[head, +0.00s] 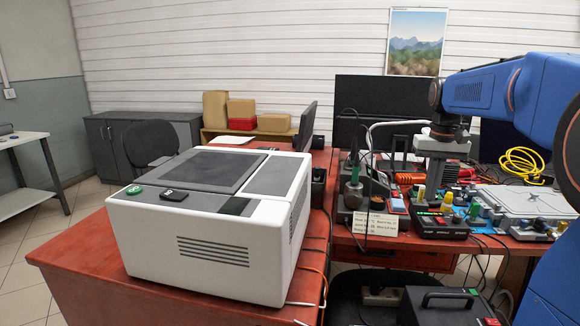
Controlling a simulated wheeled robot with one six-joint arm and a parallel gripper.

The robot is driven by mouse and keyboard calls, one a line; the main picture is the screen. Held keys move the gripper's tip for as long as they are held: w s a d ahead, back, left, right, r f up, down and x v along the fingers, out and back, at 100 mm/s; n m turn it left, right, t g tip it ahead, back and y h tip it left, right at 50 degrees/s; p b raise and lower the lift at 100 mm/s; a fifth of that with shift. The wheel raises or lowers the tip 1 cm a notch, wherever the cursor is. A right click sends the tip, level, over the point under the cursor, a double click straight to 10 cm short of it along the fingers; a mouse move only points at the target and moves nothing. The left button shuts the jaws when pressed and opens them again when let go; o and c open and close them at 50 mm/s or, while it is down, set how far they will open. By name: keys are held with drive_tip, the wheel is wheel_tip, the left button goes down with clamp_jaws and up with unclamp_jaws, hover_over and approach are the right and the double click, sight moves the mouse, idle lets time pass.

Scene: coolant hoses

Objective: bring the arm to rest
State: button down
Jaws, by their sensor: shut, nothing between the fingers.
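My blue arm reaches in from the right edge of the head view and bends down at its wrist. My gripper (434,198) points down over the cluttered right-hand bench (350,242). Its fingers are together, with nothing seen between them. The fingertips are close to a small dark control box (440,227) with coloured knobs. I cannot tell whether they touch it or are above it. The arm hides part of the wall and the right end of the bench. I cannot make out coolant hoses for certain.
A white and grey machine (210,222) stands on the red left-hand table (75,262). The bench holds a soldering stand (354,190), a grey fixture (525,202) and a yellow cable (522,162). A black case (447,306) is below. Floor shows at the left.

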drive_tip(key=s+a+f+n+t, duration=0.1)
drive_tip(key=s+a+f, duration=0.1)
drive_tip(key=s+a, duration=0.45)
drive_tip(key=s+a+f+n+t, duration=0.1)
drive_tip(key=s+a+f, duration=0.15)
drive_tip(key=s, duration=0.65)
drive_tip(key=s+a+f+n+t, duration=0.1)
drive_tip(key=s+a+f+t, duration=0.1)
drive_tip(key=s+a+f, duration=0.3)
drive_tip(key=s+f, duration=0.4)
drive_tip(key=s, duration=0.4)
drive_tip(key=shift+a+f+t, duration=0.2)
drive_tip(key=shift+f+t, duration=0.1)
drive_tip(key=shift+f, duration=0.05)
drive_tip(key=shift+d, duration=0.15)
